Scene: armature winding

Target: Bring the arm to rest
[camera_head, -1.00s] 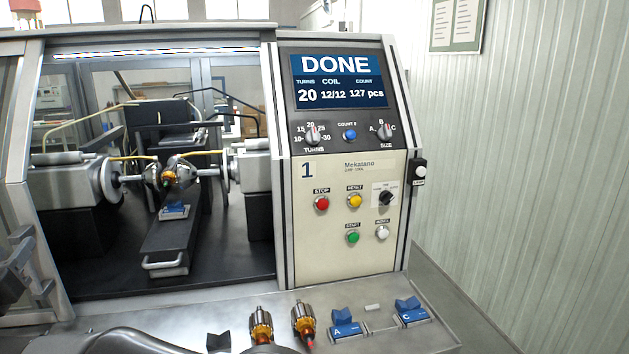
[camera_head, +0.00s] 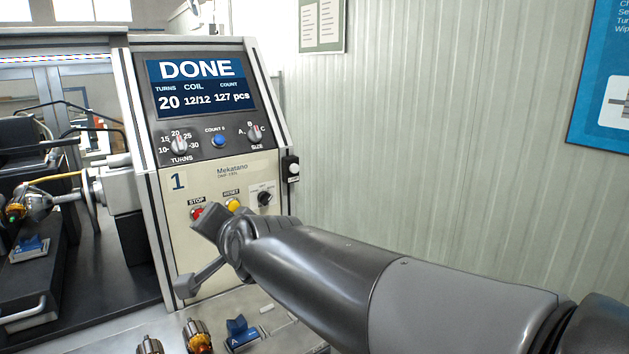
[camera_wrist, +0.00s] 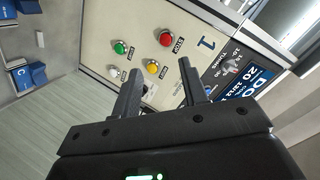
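My arm reaches in from the right of the head view, in front of the control panel (camera_head: 225,185). My gripper (camera_head: 193,250) is at its left end, before the lower part of the panel. In the wrist view my gripper's two fingers (camera_wrist: 158,69) stand apart with nothing between them, facing the panel. The red stop button (camera_head: 197,212) and yellow reset button (camera_head: 233,205) show just above the gripper. In the wrist view the green button (camera_wrist: 120,47) and white button (camera_wrist: 114,71) also show. I cannot tell whether the gripper touches the panel.
The screen (camera_head: 203,88) reads DONE, 12/12, 127 pcs. Two armatures (camera_head: 198,337) and a blue holder (camera_head: 241,334) sit on the front ledge. Another armature (camera_head: 36,206) is in the winding machine at left. The ribbed wall (camera_head: 430,150) stands at right.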

